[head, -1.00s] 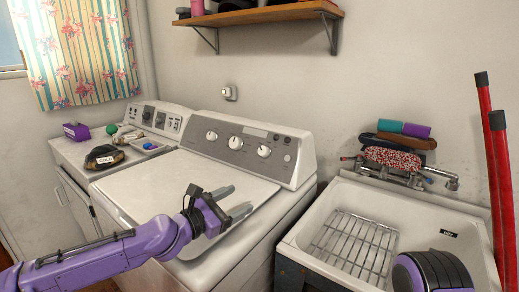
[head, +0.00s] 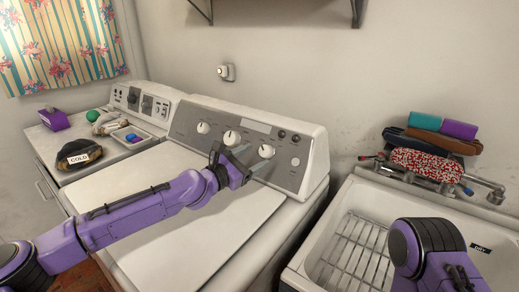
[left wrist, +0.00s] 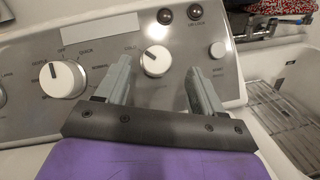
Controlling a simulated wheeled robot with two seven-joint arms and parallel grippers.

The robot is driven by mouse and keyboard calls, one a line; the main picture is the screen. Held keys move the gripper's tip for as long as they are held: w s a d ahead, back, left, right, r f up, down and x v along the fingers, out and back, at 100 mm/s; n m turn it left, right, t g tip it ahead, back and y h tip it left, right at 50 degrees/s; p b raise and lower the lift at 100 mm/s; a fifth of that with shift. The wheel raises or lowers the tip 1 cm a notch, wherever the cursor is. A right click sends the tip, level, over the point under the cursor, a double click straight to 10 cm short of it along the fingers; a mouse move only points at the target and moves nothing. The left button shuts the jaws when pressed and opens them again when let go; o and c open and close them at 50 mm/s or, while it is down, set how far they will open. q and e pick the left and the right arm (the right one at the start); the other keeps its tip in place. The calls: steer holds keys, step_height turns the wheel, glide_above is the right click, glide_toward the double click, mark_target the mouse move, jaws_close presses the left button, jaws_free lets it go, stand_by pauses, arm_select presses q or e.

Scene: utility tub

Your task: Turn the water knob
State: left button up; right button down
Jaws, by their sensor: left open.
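The washer's control panel (head: 247,145) carries three white knobs in a row. The right knob (head: 266,151) is nearest my left gripper; it also shows in the left wrist view (left wrist: 155,61), with small lettering around it. The middle knob (head: 232,137) shows at left in the wrist view (left wrist: 63,79). My left gripper (head: 255,159) is open and empty in front of the panel. In the wrist view its fingers (left wrist: 162,82) lie either side of the right knob, with no clear contact. My right gripper is out of view; only my right arm shows.
The utility tub (head: 350,198) with a wire rack and a wall faucet (head: 487,187) stands right of the washer. A patterned red-and-white item (head: 427,163) and rolled cloths lie behind the faucet. A black item labelled COLD (head: 78,153) lies on the left machine. The washer lid (head: 150,235) is clear.

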mark_target(262, 153)
arm_select(q)
steer(key=x, duration=0.4)
steer(key=shift+w+a+f+p, duration=0.15)
steer(key=shift+a+f+p, duration=0.1)
steer(key=shift+f+p, duration=0.05)
steer(key=shift+r, duration=0.15)
steer(key=c, duration=1.1)
steer(key=shift+o, duration=0.2)
